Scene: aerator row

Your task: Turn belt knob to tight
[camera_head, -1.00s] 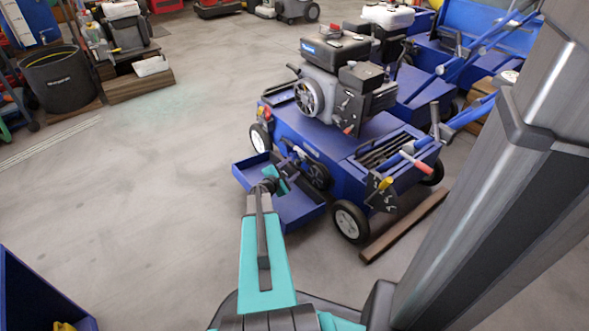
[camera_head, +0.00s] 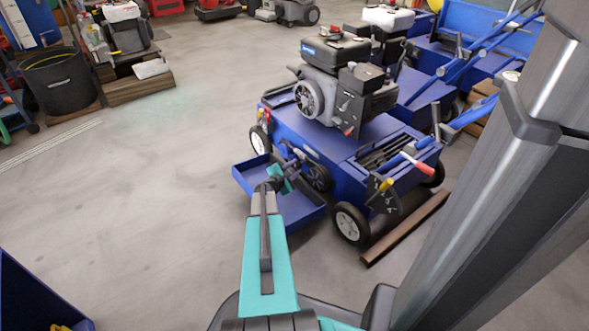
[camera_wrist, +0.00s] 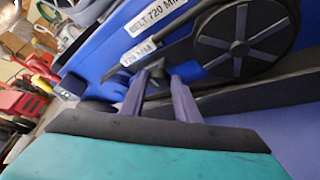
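The belt knob (camera_wrist: 156,73) is a small dark piece beside the belt and a white label in the wrist view; its pointer and setting cannot be read. My gripper (camera_wrist: 159,80) has its two grey-purple fingers apart, one on each side of the knob. I cannot tell whether they touch it. In the head view my gripper (camera_head: 291,167) is at the near side of the blue aerator (camera_head: 330,140), and the knob is too small or hidden to make out. The dark belt pulley (camera_wrist: 245,40) is right of the fingers in the wrist view.
A blue open tray (camera_head: 303,213) juts from the aerator below my gripper. A wheel (camera_head: 351,223) and a wooden beam (camera_head: 405,228) are to the right. More blue machines stand behind. The floor to the left (camera_head: 150,190) is clear.

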